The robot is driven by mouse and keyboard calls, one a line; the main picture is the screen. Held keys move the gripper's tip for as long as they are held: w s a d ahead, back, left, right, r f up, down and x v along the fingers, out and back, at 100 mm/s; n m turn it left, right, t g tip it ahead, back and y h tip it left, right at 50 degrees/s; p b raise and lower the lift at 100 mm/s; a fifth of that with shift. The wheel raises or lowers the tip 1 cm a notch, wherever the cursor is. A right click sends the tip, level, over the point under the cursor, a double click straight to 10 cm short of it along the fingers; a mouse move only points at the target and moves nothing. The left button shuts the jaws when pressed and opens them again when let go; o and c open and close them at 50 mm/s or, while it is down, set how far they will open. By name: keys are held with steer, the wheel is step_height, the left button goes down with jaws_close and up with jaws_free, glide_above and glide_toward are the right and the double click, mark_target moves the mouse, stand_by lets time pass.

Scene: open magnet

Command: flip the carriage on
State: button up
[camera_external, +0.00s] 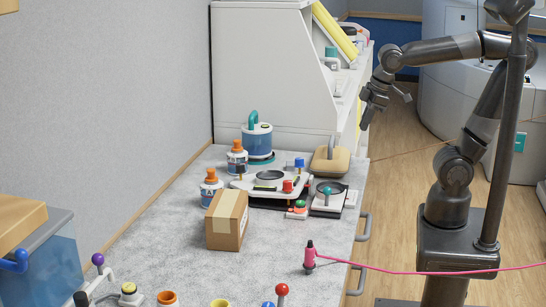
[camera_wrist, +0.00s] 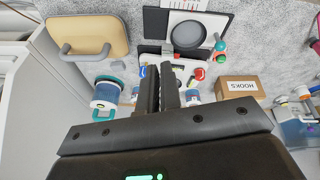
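No part is labelled as the carriage, and I cannot tell which it is. A white device (camera_external: 240,184) with a dark round plate and red and blue knobs stands on the grey bench; it shows partly behind my fingers in the wrist view (camera_wrist: 148,60). A smaller device with a round black disc (camera_external: 328,188) and a teal knob stands to its right; its disc also shows in the wrist view (camera_wrist: 188,34). My gripper (camera_external: 366,118) hangs in the air right of the bench, apart from both devices. In the wrist view its fingers (camera_wrist: 160,70) lie close together with nothing between them.
A cardboard box (camera_external: 225,228), orange-capped bottles (camera_external: 211,190), a blue canister (camera_external: 257,140) and a tan handled block (camera_external: 328,162) crowd the devices. A pink tool (camera_external: 310,256) with a cord stands at the bench's right edge. A white shelf (camera_external: 262,70) rises behind.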

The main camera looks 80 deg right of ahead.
steer(key=w+a+n+g, duration=0.1)
steer(key=w+a+n, duration=0.1)
steer(key=a, duration=0.1)
steer(key=w+a+n, duration=0.2)
steer(key=a, duration=0.2)
steer(key=w+a+n+g+h, duration=0.1)
steer(key=w+a, duration=0.2)
steer(key=shift+a+r+n+g, duration=0.1)
steer(key=shift+a+n+g, duration=0.05)
steer(key=shift+n+g, duration=0.2)
jaws_close()
steer(key=n+g+h, duration=0.2)
steer(key=n, duration=0.4)
glide_toward(330, 190)
steer(key=w+a+r, duration=0.2)
steer(key=a+r, duration=0.1)
steer(key=a, duration=0.3)
steer(key=shift+a, duration=0.4)
steer(key=shift+f, duration=0.1)
steer(key=shift+s+d+f, duration=0.25)
steer(key=shift+d+f, duration=0.9)
steer(key=shift+f, duration=0.55)
steer(key=shift+s+d+f, duration=0.2)
steer(key=shift+d+f, duration=0.9)
steer(key=shift+f, duration=0.6)
steer(key=shift+s+d+f, duration=0.25)
steer(key=shift+d+f, duration=0.9)
steer(key=shift+f, duration=0.55)
